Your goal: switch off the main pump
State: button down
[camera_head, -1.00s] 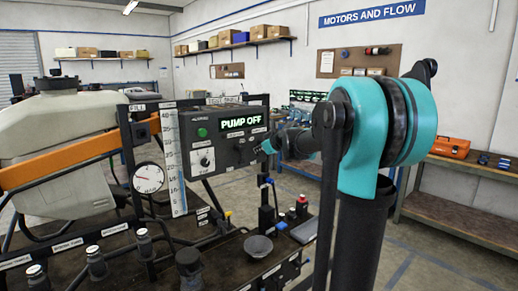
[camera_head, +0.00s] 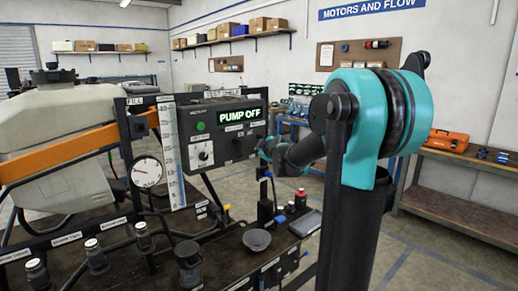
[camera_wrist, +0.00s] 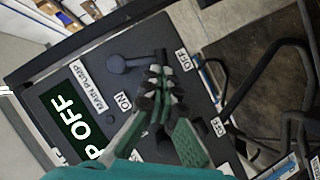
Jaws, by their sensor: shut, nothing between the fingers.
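The dark control panel (camera_head: 222,150) carries a lit green display (camera_head: 242,114) reading "PUMP OFF". In the wrist view, the main pump lever (camera_wrist: 128,63) is a dark handle below the "MAIN PUMP" label (camera_wrist: 90,90). It points from its round pivot toward the "OFF" label (camera_wrist: 183,60), away from the "ON" label (camera_wrist: 124,101). My gripper (camera_wrist: 160,78) is shut and empty, its fingertips beside the lever's free end. Whether they touch it is unclear. In the head view, my gripper (camera_head: 263,148) is at the panel's right edge, where the lever cannot be made out.
A pressure gauge (camera_head: 147,172), a scale strip (camera_head: 172,158) and a white tank (camera_head: 62,135) stand left of the panel. Open floor lies at the right.

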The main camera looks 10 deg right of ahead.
jog(key=shift+w+d+f+n, duration=0.2)
jog(key=shift+f+n, duration=0.1)
jog(key=shift+n, duration=0.2)
jog(key=shift+d+f, duration=0.15)
dwell(0.8)
